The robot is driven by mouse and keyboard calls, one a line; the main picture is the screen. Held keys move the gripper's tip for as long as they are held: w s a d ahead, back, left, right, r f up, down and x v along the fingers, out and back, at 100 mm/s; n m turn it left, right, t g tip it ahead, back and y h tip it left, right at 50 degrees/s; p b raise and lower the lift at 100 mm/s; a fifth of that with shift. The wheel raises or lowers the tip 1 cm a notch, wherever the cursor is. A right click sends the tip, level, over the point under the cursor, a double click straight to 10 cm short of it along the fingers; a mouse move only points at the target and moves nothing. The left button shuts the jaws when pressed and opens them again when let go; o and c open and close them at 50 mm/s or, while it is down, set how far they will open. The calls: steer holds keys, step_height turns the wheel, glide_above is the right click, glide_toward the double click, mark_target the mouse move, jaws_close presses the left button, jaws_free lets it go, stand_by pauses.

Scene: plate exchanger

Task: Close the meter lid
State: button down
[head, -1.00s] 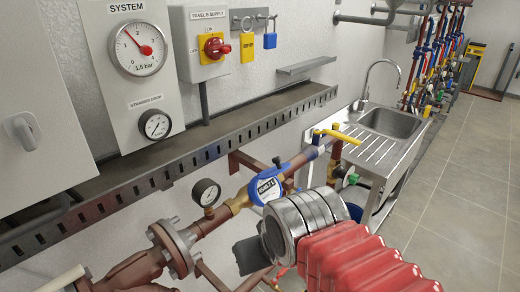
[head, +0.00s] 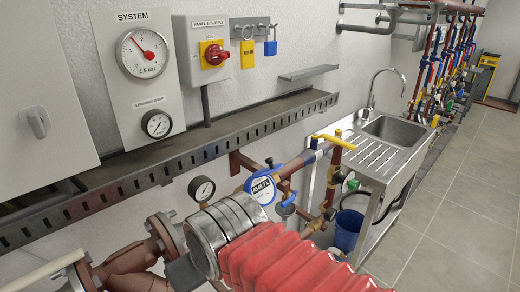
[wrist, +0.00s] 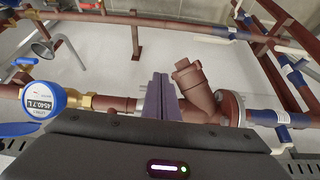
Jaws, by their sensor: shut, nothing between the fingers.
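The blue meter (head: 262,188) sits on the pipe run in the head view, its white dial facing out. In the wrist view the meter (wrist: 43,98) is at the left, its dial uncovered. A blue flap, the meter lid (wrist: 18,129), stands open beside the dial, toward the picture's lower left; my gripper's dark body covers part of it. My gripper (wrist: 160,97) is shut and empty, its fingers right of the meter and apart from it, over the pipe near a brown angled fitting. In the head view my gripper (head: 184,273) is mostly hidden behind my arm.
A pressure gauge (head: 202,190) stands on the pipe left of the meter. A grey funnel (wrist: 42,50) is near the meter. A flange (wrist: 232,108) and the brown angled fitting (wrist: 194,82) lie right of my fingers. A sink (head: 397,129) stands right.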

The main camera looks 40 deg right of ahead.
steer(key=shift+a, duration=0.25)
steer(key=w+d+r+n, duration=0.1)
steer(key=w+d+r, duration=0.4)
steer(key=d+r, duration=0.25)
steer(key=w+d+r, duration=0.6)
steer(key=d+r, duration=0.1)
steer(key=d, duration=0.2)
steer(key=s+d+r+t, duration=0.2)
steer(key=s+d+r, duration=0.4)
steer(key=d+r, duration=0.4)
steer(key=shift+s+d+t, duration=0.25)
steer(key=shift+t, duration=0.15)
